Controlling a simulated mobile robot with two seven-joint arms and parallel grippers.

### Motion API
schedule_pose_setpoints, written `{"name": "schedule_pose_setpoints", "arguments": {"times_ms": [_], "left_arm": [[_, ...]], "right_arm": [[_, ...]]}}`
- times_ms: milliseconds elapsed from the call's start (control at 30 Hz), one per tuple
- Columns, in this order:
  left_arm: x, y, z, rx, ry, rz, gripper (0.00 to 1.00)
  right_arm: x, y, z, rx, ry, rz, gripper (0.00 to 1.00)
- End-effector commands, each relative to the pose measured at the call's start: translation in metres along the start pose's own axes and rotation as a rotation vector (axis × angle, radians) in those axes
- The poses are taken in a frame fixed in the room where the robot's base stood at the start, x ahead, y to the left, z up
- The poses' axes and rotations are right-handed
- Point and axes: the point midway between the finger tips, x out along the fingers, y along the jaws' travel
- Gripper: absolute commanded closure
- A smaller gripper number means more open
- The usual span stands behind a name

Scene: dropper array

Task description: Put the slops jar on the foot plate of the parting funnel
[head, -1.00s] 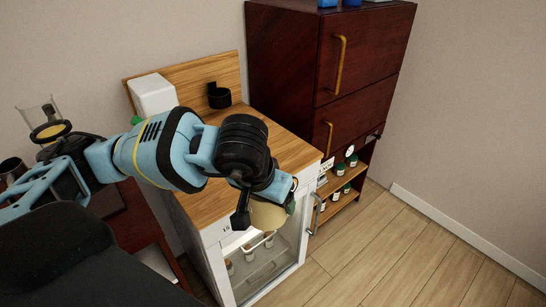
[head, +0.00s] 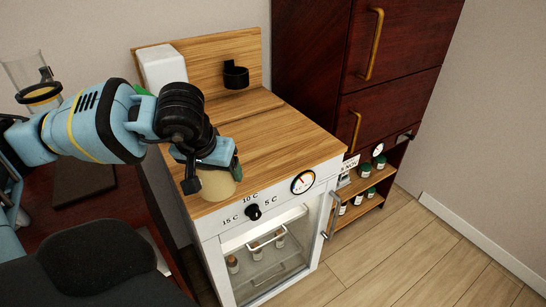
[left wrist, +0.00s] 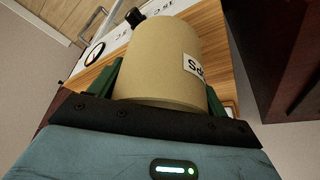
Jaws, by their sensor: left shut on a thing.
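The slops jar (head: 217,186) is a tan, rounded jar. In the left wrist view the jar (left wrist: 160,62) fills the middle, with a partly visible white label beginning with "S". My left gripper (head: 213,177) is shut on the jar, its green-lined fingers on either side. The jar is at the front left of the wooden cabinet top; whether it touches the wood is unclear. A clear glass vessel in a dark ring (head: 38,92), likely the parting funnel, is at the far left, partly hidden by my arm. A dark flat plate (head: 85,186) lies below it; I cannot tell if it is the foot plate. My right gripper is out of view.
The white cabinet's wooden top (head: 265,135) is mostly clear, with a white block (head: 163,68) and black holder (head: 236,75) at its back. A dial, knob and glass door with bottles are on its front. A tall dark red cabinet (head: 395,85) stands right.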

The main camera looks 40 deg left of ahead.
Motion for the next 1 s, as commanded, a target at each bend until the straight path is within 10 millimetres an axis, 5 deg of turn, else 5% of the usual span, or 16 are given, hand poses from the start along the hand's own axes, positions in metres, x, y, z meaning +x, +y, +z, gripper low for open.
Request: {"name": "schedule_pose_setpoints", "arguments": {"times_ms": [267,1000], "left_arm": [[0.003,0.003,-0.012,-0.004,0.003,0.002,0.49],[0.064,0.040,-0.124,-0.003,0.002,0.001,0.49]], "right_arm": [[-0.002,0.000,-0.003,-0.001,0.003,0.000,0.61],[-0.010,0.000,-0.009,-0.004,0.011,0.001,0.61]]}}
